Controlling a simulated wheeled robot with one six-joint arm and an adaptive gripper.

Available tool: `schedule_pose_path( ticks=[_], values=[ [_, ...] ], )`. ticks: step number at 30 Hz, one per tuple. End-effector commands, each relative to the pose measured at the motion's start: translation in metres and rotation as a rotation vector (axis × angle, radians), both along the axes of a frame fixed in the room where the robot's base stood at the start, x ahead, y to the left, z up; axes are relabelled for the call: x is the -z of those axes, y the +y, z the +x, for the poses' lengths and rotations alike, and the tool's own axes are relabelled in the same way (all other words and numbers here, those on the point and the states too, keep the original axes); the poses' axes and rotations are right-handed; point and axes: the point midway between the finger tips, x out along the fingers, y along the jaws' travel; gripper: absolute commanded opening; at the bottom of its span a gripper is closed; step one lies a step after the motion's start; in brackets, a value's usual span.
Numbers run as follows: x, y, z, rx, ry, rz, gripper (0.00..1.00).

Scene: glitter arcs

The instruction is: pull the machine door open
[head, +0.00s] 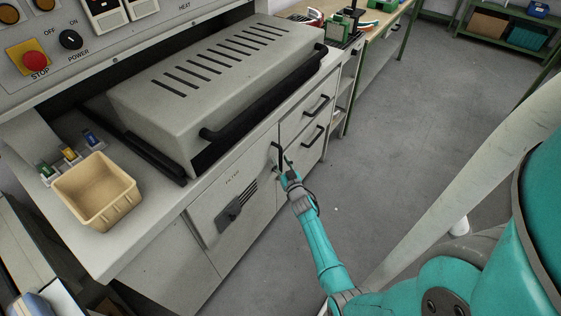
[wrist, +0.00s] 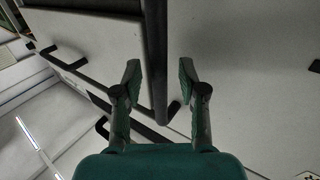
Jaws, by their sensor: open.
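The machine door (head: 258,205) is a pale grey panel in the cabinet front below the machine's lid, marked with small lettering. It looks closed, flush with the cabinet. Its dark upright handle (head: 275,152) is at the door's right edge, partly hidden by my gripper. My gripper (head: 284,164) is at this handle, at the end of my teal arm. In the wrist view, my gripper (wrist: 160,85) is open, and the dark handle bar (wrist: 155,50) runs between its two fingers. The left finger is close to the bar; I cannot tell whether it touches.
A black latch (head: 230,211) sits on the door. Drawers with black handles (head: 313,136) are just right of it. The grey slotted lid (head: 215,85) has a black front bar above. A tan bin (head: 97,190) stands on the counter. The floor (head: 400,130) to the right is clear.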

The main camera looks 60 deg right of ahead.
Motion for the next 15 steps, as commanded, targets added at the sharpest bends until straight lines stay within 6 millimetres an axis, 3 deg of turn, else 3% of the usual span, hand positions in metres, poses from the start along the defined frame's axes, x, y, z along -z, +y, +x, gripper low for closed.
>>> schedule_pose_path(
  ticks=[13, 15],
  values=[
    [-0.0001, -0.0049, 0.0073, 0.000, 0.000, 0.000, 0.41],
    [0.0000, -0.0049, 0.0073, 0.000, 0.000, 0.000, 0.26]
  ],
)
